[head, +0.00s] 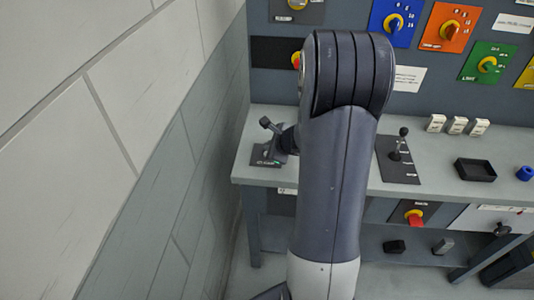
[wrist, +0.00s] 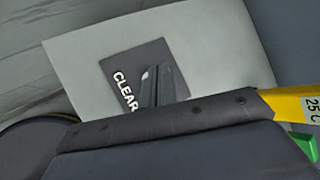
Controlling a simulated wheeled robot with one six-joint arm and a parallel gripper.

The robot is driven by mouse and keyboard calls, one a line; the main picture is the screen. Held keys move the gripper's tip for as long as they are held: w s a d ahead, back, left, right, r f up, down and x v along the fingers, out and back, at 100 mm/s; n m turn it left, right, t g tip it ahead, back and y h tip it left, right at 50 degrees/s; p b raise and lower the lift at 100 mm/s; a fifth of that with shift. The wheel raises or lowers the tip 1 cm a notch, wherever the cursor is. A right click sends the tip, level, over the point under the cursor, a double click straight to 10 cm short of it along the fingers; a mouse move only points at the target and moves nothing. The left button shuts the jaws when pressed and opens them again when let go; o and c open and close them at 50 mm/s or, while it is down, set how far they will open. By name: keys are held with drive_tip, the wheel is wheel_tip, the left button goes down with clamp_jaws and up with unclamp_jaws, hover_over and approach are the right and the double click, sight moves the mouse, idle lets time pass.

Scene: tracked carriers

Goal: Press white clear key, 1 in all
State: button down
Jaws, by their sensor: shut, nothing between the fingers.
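A dark plate (wrist: 122,68) lettered CLEAR lies on the pale grey bench in the wrist view. My gripper (wrist: 157,82) is shut and empty, its dark fingers over the right part of this plate. A small pale patch shows beside the fingertips. The white clear key is otherwise hidden by the fingers, and I cannot tell whether they touch it. In the head view, a dark plate (head: 262,161) lies at the bench's left end, just left of my arm, which hides most of that spot.
A lever on a dark plate (head: 399,168), several white rocker keys and a black tray (head: 475,170) stand on the bench (head: 440,190) to the right. A panel with coloured dial plates rises behind. A tiled wall (head: 110,140) is close on the left.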

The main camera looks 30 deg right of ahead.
drive_tip(key=shift+f, duration=0.15)
drive_tip(key=shift+f+b, duration=0.25)
drive_tip(key=shift+b, duration=0.3)
drive_tip(key=shift+f+b, duration=0.45)
drive_tip(key=shift+b, duration=0.1)
idle(0.3)
idle(0.4)
drive_tip(key=shift+r+p, duration=0.7)
drive_tip(key=shift+r, duration=0.15)
drive_tip(key=shift+r+p, duration=2.1)
drive_tip(key=shift+r, duration=0.4)
